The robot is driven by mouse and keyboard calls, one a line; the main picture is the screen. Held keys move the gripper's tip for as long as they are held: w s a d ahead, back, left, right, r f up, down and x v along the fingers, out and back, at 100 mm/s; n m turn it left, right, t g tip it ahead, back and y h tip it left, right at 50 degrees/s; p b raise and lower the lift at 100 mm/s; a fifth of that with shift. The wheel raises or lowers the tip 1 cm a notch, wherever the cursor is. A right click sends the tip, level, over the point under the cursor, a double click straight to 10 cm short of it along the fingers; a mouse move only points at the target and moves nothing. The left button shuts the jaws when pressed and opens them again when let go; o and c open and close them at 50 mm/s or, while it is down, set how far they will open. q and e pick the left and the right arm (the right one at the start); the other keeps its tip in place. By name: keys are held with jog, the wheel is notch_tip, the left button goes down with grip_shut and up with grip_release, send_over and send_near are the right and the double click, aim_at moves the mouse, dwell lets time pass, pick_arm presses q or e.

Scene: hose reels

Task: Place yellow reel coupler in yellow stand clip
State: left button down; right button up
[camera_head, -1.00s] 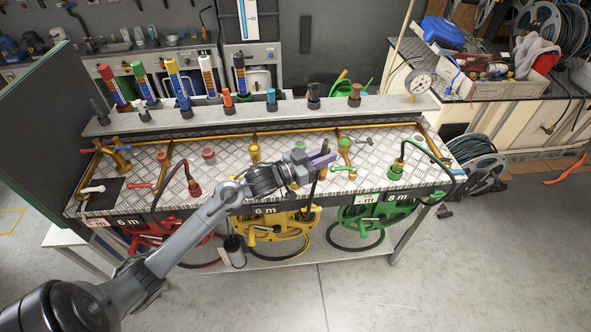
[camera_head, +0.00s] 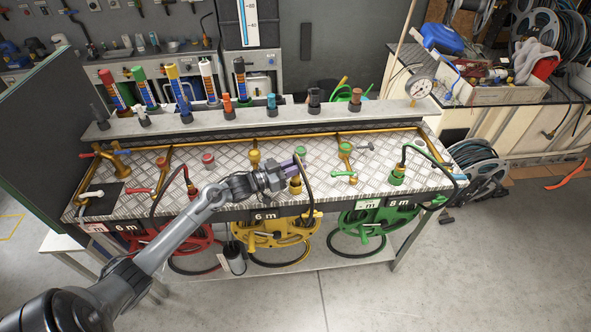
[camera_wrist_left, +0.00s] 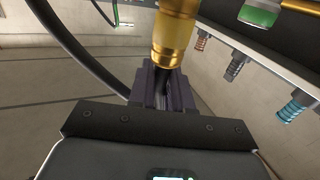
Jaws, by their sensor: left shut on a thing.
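My left gripper (camera_head: 299,165) is shut on the black hose just behind the yellow reel coupler. The brass-and-yellow coupler (camera_head: 295,184) hangs below the jaws at the front of the bench, in front of the yellow valve. It also shows in the left wrist view (camera_wrist_left: 175,35), sticking out beyond the closed jaws (camera_wrist_left: 163,88). Its far end is out of frame there. I cannot make out the yellow stand clip apart from the coupler, nor whether they touch. The yellow reel (camera_head: 272,232) is under the bench edge. My right gripper is not in view.
The red coupler (camera_head: 193,189) stands to the left and the green coupler (camera_head: 397,176) to the right, with arched hoses. A brass valve (camera_head: 254,158) and green-handled valve (camera_head: 345,160) stand behind. A shelf of coloured fittings runs along the back.

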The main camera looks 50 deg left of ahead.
pick_arm(q)
jog(key=shift+f, duration=0.7)
jog(key=shift+f, duration=0.15)
jog(key=c, duration=1.1)
grip_release()
jog(key=shift+o, duration=0.2)
jog(key=shift+s, duration=0.1)
